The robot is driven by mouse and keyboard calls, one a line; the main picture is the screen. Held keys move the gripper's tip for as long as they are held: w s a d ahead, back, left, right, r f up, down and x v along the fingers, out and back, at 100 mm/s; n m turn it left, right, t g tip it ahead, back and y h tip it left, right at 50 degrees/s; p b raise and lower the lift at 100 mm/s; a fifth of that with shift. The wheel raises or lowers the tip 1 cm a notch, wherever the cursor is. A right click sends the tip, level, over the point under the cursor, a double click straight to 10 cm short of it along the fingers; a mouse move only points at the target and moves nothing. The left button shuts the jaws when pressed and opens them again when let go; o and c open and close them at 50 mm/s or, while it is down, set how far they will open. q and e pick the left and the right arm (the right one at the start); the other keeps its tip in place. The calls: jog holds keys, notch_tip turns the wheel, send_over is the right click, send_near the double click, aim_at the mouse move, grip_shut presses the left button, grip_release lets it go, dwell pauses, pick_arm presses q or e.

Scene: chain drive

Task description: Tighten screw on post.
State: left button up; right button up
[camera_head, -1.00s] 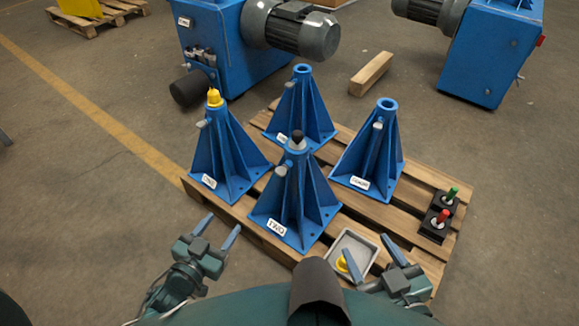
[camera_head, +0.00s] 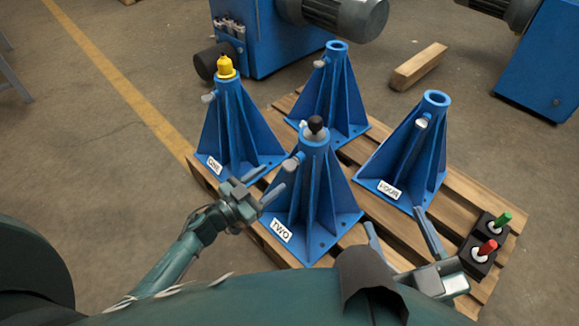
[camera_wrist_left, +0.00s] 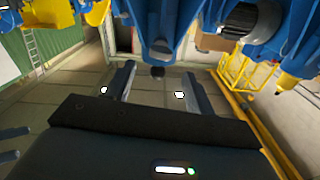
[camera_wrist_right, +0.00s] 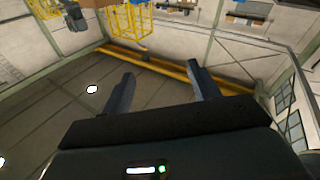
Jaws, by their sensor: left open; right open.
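Four blue ribbed posts stand upright on a wooden pallet, each with a pale side screw near its top. Post ONE (camera_head: 235,135), at left, has a yellow cap piece (camera_head: 226,68) and its side screw (camera_head: 209,97). Post TWO (camera_head: 313,195), in front, has a black-tipped piece (camera_head: 315,124) in its top and its side screw (camera_head: 291,163). The right post (camera_head: 408,150) and back post (camera_head: 330,95) have open tops. My left gripper (camera_head: 268,184) is open and empty, just left of post TWO. My right gripper (camera_head: 397,222) is open and empty, front right of it.
Red (camera_head: 487,249) and green (camera_head: 504,221) handled pieces sit in black holders on the pallet (camera_head: 410,238). A wooden block (camera_head: 419,67) lies on the floor. Blue machines with grey motors stand behind. Floor left of the pallet is clear.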

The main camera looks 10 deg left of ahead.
aim_at(285, 168)
pick_arm(q)
jog(key=b+x, duration=0.2)
jog(key=x, duration=0.5)
jog(key=shift+w+d, duration=0.2)
jog(key=shift+w, duration=0.15)
jog(key=shift+c, duration=0.3)
jog(key=c, duration=0.9)
